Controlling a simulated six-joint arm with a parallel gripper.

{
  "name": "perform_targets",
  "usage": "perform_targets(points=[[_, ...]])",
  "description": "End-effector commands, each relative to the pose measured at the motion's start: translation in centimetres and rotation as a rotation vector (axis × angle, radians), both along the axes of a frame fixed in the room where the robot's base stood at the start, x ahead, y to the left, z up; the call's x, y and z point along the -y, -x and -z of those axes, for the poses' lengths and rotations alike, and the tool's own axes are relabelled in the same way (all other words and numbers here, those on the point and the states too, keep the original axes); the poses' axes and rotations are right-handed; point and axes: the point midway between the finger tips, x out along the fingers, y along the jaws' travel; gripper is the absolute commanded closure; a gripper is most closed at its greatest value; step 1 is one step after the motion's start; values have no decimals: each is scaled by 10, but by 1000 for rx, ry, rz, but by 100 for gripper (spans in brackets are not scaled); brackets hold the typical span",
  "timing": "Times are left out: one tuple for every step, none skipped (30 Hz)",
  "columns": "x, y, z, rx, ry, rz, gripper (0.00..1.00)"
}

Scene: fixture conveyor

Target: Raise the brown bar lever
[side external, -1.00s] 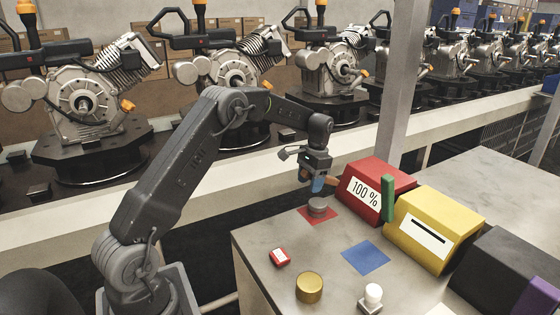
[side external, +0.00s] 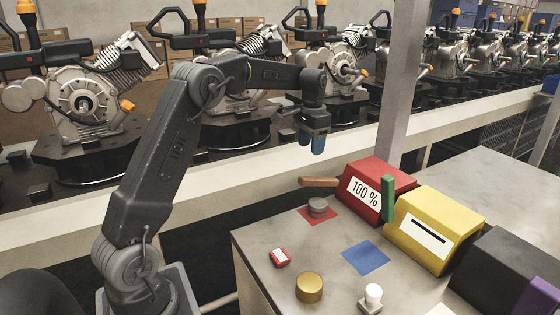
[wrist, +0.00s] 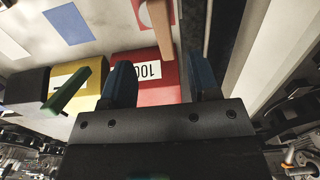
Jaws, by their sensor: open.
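The brown bar lever (side external: 318,181) sticks out from the left side of the red box (side external: 382,180) and looks close to level, apart from the table. The red box carries a white label reading "100 %". My gripper (side external: 312,144) hangs above the lever, clear of it, open and empty, with its blue fingers pointing down. In the wrist view the lever (wrist: 160,25) shows beyond the two spread fingers (wrist: 163,82), and the red box (wrist: 148,68) is partly hidden behind them.
A green lever (side external: 388,198) stands upright by the yellow box (side external: 434,229). A grey round piece (side external: 318,207) sits on a red patch (side external: 330,216). A gold knob (side external: 309,287) and a white button (side external: 373,294) stand at the table front. The engine conveyor runs behind.

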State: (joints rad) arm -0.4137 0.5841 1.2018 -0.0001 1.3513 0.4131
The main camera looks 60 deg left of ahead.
Motion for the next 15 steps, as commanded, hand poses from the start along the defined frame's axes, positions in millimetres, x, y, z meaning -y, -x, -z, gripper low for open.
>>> perform_targets(points=[[10,5,-7,11,-4,3,45],[14,7,-11,17,-7,3,45],[19,11,-16,25,-10,3,45],[23,13,-19,31,-12,3,45],[27,16,-22,38,-15,3,45],[32,19,-26,46,-18,3,45],[36,22,-29,51,-19,3,45],[40,25,-32,58,-22,3,45],[45,29,-36,66,-24,3,45],[49,32,-39,73,-26,3,45],[53,35,-41,79,-28,4,45],[58,40,-45,86,-30,3,45],[62,43,-48,94,-32,3,45],[66,47,-50,100,-33,3,45],[71,51,-53,109,-35,3,45]])
